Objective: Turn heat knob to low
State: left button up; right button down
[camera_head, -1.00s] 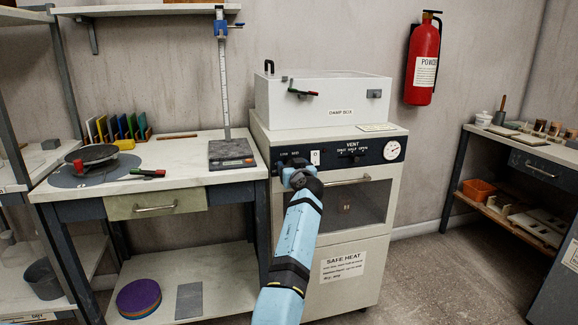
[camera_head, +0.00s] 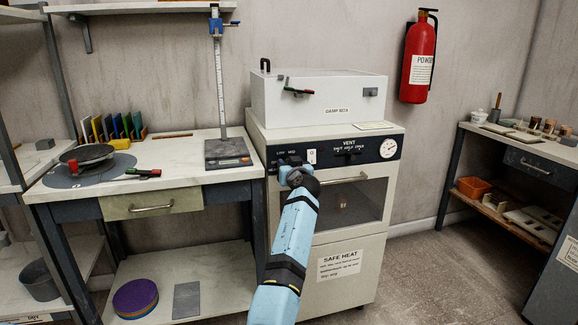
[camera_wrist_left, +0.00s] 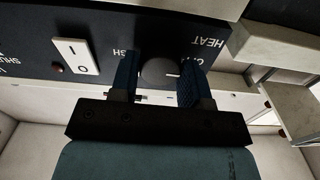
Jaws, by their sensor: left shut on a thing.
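The dark round heat knob (camera_wrist_left: 158,72) sits on the dark control panel (camera_wrist_left: 100,30) of the kiln-like oven, under the upside-down word HEAT in the left wrist view. My left gripper (camera_wrist_left: 157,80) is shut on the knob, one blue-padded finger on each side. A pale mark shows on the knob's right side, near the label that seems to read OFF. In the head view my left gripper (camera_head: 290,168) covers the knob at the left end of the panel (camera_head: 365,150); LOW and MED show just above it. My right gripper is not in view.
A white rocker switch (camera_wrist_left: 76,56) is close beside the knob. The oven door handle (camera_head: 345,178) and window lie to the right below my gripper. A damp box (camera_head: 320,105) sits on top. A worktable (camera_head: 180,150) with a scale stands left.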

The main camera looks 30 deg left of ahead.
pick_arm(q)
jog(key=shift+r+m+p, duration=0.1)
jog(key=shift+m+p, duration=3.15)
jog(key=shift+m, duration=2.45)
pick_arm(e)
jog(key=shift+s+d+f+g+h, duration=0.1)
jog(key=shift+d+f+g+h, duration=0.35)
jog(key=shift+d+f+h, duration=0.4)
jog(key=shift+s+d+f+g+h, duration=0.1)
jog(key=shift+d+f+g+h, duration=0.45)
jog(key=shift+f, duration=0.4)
pick_arm(q)
jog(key=o, duration=0.9)
jog(key=shift+o, duration=0.2)
